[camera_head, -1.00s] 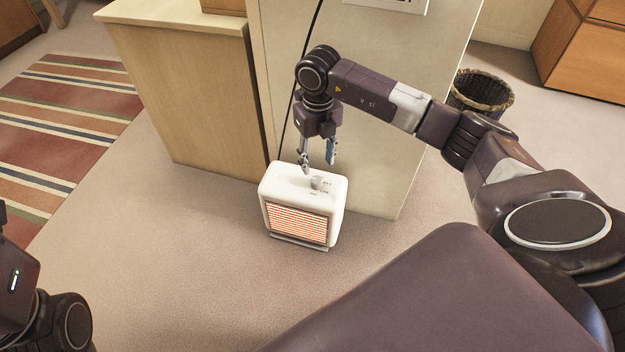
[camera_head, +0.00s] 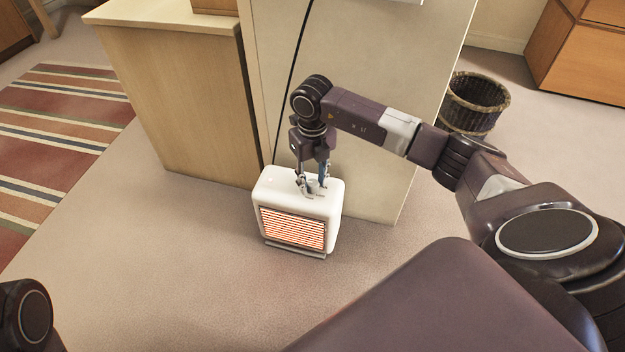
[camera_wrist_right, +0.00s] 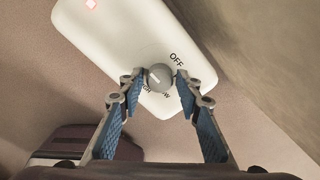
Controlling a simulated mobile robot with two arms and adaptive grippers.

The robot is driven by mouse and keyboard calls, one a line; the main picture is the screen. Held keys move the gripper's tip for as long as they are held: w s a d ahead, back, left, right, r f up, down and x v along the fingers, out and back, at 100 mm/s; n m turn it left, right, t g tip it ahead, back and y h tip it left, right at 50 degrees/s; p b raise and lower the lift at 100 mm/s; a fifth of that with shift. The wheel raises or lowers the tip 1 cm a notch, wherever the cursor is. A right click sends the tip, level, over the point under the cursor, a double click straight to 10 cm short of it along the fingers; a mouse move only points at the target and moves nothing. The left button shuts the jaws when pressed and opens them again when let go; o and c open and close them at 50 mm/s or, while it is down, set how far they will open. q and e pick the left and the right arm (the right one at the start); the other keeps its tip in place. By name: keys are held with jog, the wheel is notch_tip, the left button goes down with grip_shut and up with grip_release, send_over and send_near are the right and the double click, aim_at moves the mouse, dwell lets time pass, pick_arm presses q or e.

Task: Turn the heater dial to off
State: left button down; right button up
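The white heater (camera_head: 267,190) stands on the floor with its front grille glowing orange. Its grey round dial (camera_wrist_right: 159,77) is on the top face, and the right wrist view shows OFF printed to the dial's upper right. Other labels below the dial are partly hidden. A pale mark shows on the dial, left of its middle. My right gripper (camera_head: 313,190) points down over the heater. In the right wrist view its open fingertips (camera_wrist_right: 159,74) are on either side of the dial, seemingly with small gaps. My left gripper is out of view; only part of my left arm shows.
A pale panel (camera_head: 375,120) and a wooden cabinet (camera_head: 185,110) stand close behind the heater, with a black cable (camera_head: 290,85) running down. A wicker basket (camera_head: 474,103) stands at right. The floor in front is clear.

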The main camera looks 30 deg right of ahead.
grip_shut()
